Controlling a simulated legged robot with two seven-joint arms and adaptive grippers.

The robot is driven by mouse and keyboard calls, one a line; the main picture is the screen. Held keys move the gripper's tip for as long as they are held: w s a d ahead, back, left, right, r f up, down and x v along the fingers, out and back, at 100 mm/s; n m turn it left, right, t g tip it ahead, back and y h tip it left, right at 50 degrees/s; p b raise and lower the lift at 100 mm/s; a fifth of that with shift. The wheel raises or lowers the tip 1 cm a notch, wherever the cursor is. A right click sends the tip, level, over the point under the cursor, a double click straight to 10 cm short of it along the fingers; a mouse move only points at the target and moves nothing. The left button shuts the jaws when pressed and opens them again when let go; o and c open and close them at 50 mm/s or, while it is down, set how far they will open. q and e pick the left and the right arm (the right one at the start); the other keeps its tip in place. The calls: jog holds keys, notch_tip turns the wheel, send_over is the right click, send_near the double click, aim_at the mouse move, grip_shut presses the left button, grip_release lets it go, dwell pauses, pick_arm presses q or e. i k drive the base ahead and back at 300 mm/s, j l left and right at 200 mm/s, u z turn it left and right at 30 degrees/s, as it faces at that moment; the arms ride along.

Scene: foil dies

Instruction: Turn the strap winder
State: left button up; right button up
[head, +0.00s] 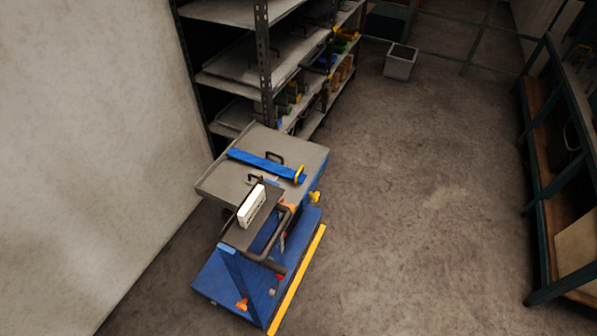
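A blue cart (233,280) stands on the floor left of centre, with a grey slab (224,180) on top. A blue strap (258,162) lies across the slab. A small yellow piece (300,174) sits at the strap's right end. Another yellow part (315,197) sticks out at the cart's right side below it. I cannot tell which of these yellow parts is the strap winder. Neither of my grippers is in view.
A metal shelf rack (265,60) stands right behind the cart, beside a pale wall (80,130). A grey bin (401,63) stands at the back. A workbench frame (545,190) runs along the right. The floor (420,220) between is clear.

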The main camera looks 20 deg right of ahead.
aim_at(315, 195)
jog(key=l+u, duration=0.1)
jog(key=l, duration=0.35)
jog(key=k+l+u, duration=0.15)
jog(key=l, duration=0.25)
jog(key=l+u, duration=0.1)
jog(key=l, duration=0.35)
jog(key=k+l+u, duration=0.1)
jog(key=l, duration=0.3)
jog(key=k+l+u, duration=0.1)
jog(key=l, duration=0.3)
jog(key=k+l+u, duration=0.15)
jog(key=l, duration=0.25)
